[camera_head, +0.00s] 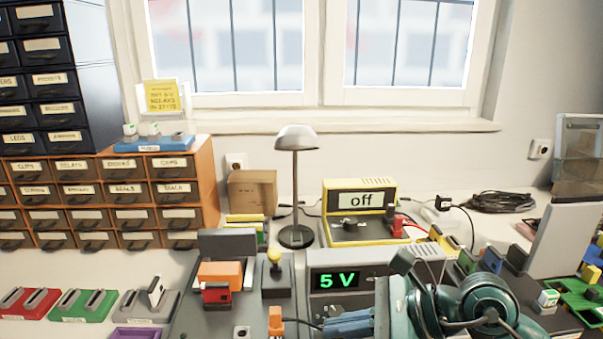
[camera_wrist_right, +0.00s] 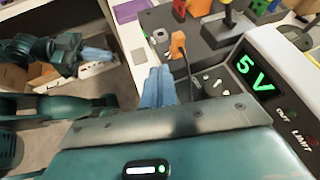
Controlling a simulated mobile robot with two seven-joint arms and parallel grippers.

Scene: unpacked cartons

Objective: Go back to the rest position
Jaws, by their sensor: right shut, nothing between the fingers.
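My right gripper (camera_head: 348,325) is at the bottom of the head view, in front of the grey unit with a green "5 V" display (camera_head: 340,280). In the right wrist view its blue fingers (camera_wrist_right: 158,87) are together with nothing between them, over the dark fixture board beside an orange plug (camera_wrist_right: 178,45). My left gripper (camera_wrist_right: 97,55) shows small at the upper left of the right wrist view, off the bench and over an open carton. Its finger gap is too small to judge. The left arm is not in the head view.
A lamp (camera_head: 296,190) and a yellow meter reading "off" (camera_head: 360,210) stand behind the fixture. Drawer cabinets (camera_head: 100,195) fill the left. Red and green holders (camera_head: 82,304) lie at front left. A grey panel (camera_head: 565,240) stands at right, near loose parts.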

